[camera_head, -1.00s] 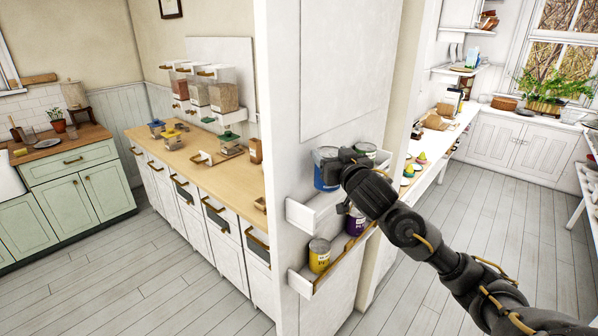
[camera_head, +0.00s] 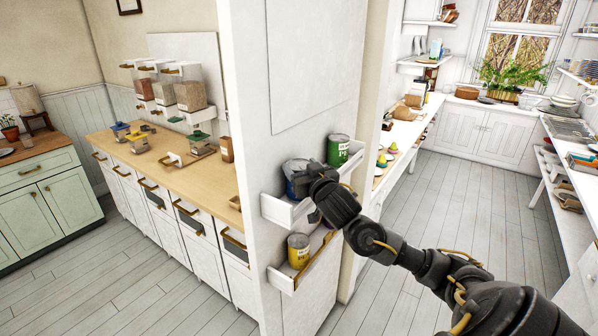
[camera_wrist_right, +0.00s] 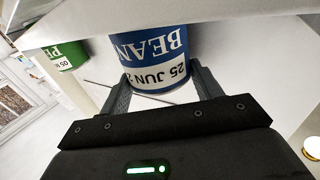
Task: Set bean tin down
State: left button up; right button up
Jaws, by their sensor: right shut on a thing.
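The bean tin (camera_head: 292,168) is blue with a white label and is at the left end of the upper white wall shelf (camera_head: 281,212). My right gripper (camera_head: 308,182) is shut on it from the right. In the right wrist view the fingers flank the tin (camera_wrist_right: 150,52), and its label reads BEAN upside down. The tin looks upright in the head view. Its base is hidden behind the shelf's front lip and my gripper, so I cannot tell whether it touches the shelf. My left gripper is not in view.
A green tin (camera_head: 338,149) stands at the right end of the upper shelf, also seen in the right wrist view (camera_wrist_right: 64,56). A yellow tin (camera_head: 299,251) stands on the lower shelf. My arm covers most of the lower shelf's right part. A wooden counter (camera_head: 190,176) lies to the left.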

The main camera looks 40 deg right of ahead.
jog(key=shift+r, duration=0.1)
jog(key=o, duration=1.4)
jog(key=shift+a, duration=0.1)
jog(key=p+v, duration=0.1)
jog(key=v, duration=1.1)
